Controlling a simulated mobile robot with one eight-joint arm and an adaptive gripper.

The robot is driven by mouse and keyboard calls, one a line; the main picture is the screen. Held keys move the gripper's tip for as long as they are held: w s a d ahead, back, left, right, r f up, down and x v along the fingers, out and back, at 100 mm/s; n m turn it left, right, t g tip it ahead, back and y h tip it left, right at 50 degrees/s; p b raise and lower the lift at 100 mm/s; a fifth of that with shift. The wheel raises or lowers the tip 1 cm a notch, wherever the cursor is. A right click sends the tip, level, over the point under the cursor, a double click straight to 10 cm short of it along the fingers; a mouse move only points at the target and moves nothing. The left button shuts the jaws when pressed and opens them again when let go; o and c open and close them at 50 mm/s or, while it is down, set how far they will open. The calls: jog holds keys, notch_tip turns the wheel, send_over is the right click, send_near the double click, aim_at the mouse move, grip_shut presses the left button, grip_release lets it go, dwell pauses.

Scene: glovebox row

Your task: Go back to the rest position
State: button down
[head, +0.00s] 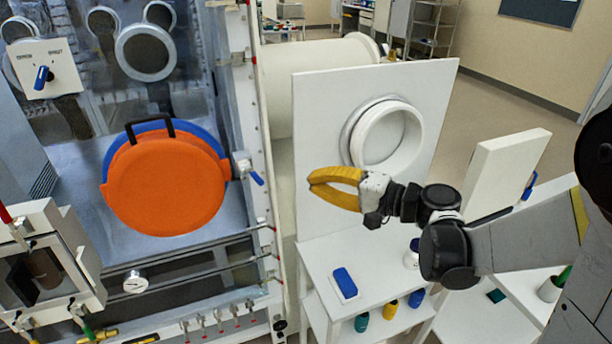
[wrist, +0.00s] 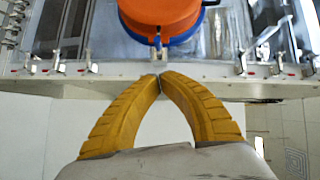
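My gripper (head: 312,182) has yellow ribbed fingers and is held in the air in front of a white upright panel, pointing left in the head view. In the wrist view the fingertips (wrist: 160,78) meet, with an empty arch between the fingers. Nothing is held. My arm reaches in from the right side of the head view. The fingertips are apart from the orange round cover (head: 165,190) on the glovebox front, which also shows at the top of the wrist view (wrist: 160,12).
The white panel (head: 325,115) with a round port ring (head: 388,135) stands behind my gripper. Below is a white shelf unit (head: 372,281) with a blue-topped item (head: 345,282) and small bottles. A white upright board (head: 508,172) stands near my arm. Open floor (head: 480,95) lies behind.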

jog(key=shift+f, duration=0.1)
jog(key=s+d+f+n+g+h+b, duration=0.1)
jog(key=s+d+f+n+h+b, duration=0.2)
jog(key=s, duration=0.7)
jog(key=s+d+f+n+g+h+b, duration=0.1)
jog(key=s+d+f+n+h+b, duration=0.1)
jog(key=s+d+f+h+b, duration=0.3)
jog(key=s+d+f+h, duration=0.3)
jog(key=s+f+h, duration=0.1)
jog(key=f+h, duration=0.1)
jog(key=shift+s+d+f+n+b, duration=0.2)
jog(key=shift+s+n+b, duration=0.15)
jog(key=shift+n, duration=0.05)
jog(key=shift+a+g, duration=0.1)
jog(key=shift+g, duration=0.2)
